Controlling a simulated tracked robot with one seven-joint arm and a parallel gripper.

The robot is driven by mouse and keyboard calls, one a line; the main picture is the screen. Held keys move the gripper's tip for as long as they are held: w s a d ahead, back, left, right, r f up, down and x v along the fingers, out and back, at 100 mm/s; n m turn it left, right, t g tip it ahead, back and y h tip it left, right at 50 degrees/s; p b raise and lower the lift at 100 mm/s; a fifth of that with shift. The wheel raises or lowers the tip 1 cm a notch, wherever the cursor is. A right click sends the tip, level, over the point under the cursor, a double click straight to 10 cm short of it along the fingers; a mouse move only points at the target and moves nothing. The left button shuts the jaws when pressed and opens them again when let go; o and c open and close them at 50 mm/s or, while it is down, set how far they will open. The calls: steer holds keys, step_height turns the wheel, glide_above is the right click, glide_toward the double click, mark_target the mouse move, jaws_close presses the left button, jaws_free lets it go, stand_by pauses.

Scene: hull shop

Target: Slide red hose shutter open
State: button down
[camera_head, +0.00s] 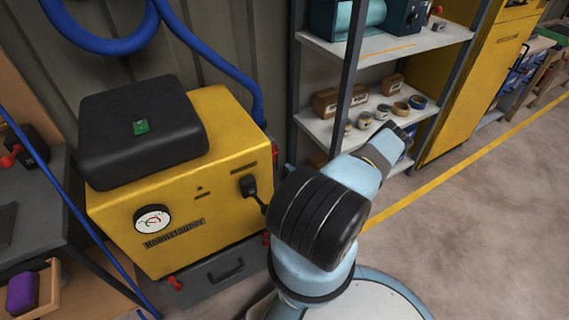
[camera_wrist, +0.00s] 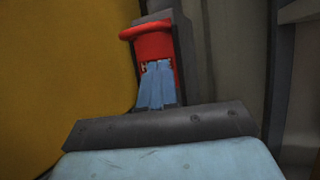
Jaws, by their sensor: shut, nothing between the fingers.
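The red hose shutter (camera_wrist: 150,42) shows upright in the wrist view, upper middle, with a rounded red lip across its top and a dark grey frame beside it. My gripper (camera_wrist: 157,68) is shut and empty; its blue-grey fingers stand in front of the shutter's lower part and hide some of it. I cannot tell whether the fingertips touch it. In the head view my arm hides the gripper and most of that spot.
The yellow machine (camera_head: 185,225) with a black case (camera_head: 140,150) on top stands left of my arm; its side (camera_wrist: 60,80) fills the wrist view's left. A grey shelf (camera_head: 385,45) with tape rolls and boxes stands behind. Floor (camera_head: 480,220) at right is clear.

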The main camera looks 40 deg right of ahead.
steer(key=v, duration=0.7)
steer(key=shift+s+f, duration=0.2)
steer(key=shift+s, duration=0.1)
steer(key=shift+s, duration=0.1)
